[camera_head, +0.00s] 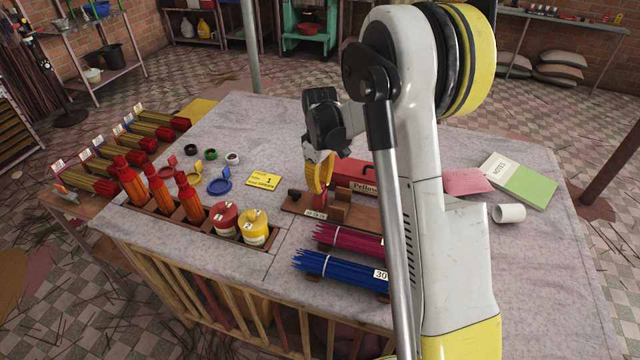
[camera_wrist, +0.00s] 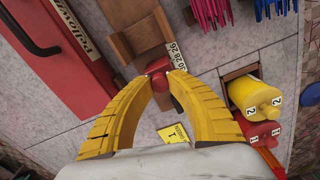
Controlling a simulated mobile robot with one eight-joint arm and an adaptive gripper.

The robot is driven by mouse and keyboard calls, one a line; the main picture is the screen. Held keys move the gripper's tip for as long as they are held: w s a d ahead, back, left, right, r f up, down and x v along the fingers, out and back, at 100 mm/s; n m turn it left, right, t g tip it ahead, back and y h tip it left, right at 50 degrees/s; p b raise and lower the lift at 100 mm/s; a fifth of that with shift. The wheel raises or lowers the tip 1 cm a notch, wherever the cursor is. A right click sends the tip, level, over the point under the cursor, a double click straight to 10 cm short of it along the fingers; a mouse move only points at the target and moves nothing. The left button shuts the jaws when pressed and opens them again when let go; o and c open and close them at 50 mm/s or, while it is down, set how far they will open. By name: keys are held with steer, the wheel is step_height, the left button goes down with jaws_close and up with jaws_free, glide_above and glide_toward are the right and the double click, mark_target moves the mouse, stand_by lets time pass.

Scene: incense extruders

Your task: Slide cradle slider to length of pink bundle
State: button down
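The wooden cradle (camera_head: 357,211) lies on the table, with a number scale (camera_head: 315,213) at its near left end. The wrist view also shows the cradle (camera_wrist: 138,32) and its scale (camera_wrist: 175,52). My gripper (camera_head: 319,188) is over the cradle's left part. In the wrist view the yellow fingertips (camera_wrist: 162,80) close around the slider's red knob (camera_wrist: 158,66), touching it from both sides. The exact slider reading is unclear. The pink bundle (camera_head: 348,238) lies in front of the cradle; its length label is hidden, perhaps behind my arm.
A blue bundle (camera_head: 338,268) marked 30 lies nearest the table edge. A yellow card (camera_head: 264,181) and red and yellow canisters (camera_head: 254,229) are to the left. A white cup (camera_head: 510,213) is at right.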

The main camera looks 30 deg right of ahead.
steer(key=shift+s+d, duration=0.7)
steer(key=c, duration=1.2)
jaws_free()
steer(key=shift+c, duration=0.2)
steer(key=shift+r, duration=0.1)
step_height(320, 180, up, 12)
